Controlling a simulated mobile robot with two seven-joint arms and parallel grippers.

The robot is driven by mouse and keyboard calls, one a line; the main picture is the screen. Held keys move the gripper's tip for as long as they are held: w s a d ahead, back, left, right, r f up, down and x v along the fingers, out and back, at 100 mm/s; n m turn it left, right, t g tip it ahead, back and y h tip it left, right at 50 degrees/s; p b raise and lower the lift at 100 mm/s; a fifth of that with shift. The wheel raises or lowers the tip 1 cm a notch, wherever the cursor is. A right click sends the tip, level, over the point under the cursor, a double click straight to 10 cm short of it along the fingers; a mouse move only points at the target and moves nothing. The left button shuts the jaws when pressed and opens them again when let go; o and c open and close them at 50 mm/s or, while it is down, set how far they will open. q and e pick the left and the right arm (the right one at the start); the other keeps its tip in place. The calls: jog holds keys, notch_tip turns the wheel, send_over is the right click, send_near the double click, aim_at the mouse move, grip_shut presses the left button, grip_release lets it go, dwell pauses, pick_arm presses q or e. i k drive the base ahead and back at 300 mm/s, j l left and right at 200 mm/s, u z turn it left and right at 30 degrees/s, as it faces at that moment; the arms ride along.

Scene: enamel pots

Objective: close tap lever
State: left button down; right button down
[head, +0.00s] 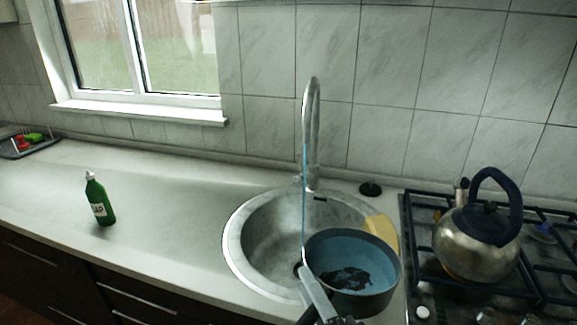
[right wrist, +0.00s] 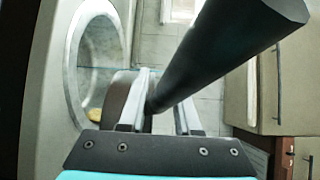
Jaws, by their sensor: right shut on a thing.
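The tall chrome tap (head: 312,120) stands behind the round steel sink (head: 235,250). A thin blue stream of water runs down from its spout to the left rim of the pot. The small tap lever (head: 297,180) seems to be at the tap's base, too small to tell its angle. A dark pot (head: 385,292) with a blue-grey inside and a dark patch at its bottom is over the sink's right front. My right gripper (head: 313,292) is shut on the pot's dark handle, which runs between the fingers in the right wrist view (right wrist: 225,50). My left gripper is out of view.
A kettle (head: 475,248) stands on the gas stove (head: 425,200) at the right. A yellow item (head: 381,229) and a black plug (head: 370,189) lie by the sink. A green bottle (head: 100,203) stands on the left counter, which is mostly clear.

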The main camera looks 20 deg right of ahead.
aim_at(298, 154)
jog(key=i+j, duration=0.3)
jog(key=j, duration=0.15)
jog(key=i+j, duration=0.25)
jog(key=j, duration=0.15)
jog(key=i+j+z, duration=0.1)
jog(key=i+j, duration=0.2)
jog(key=j, duration=0.15)
jog(key=z, duration=1.8)
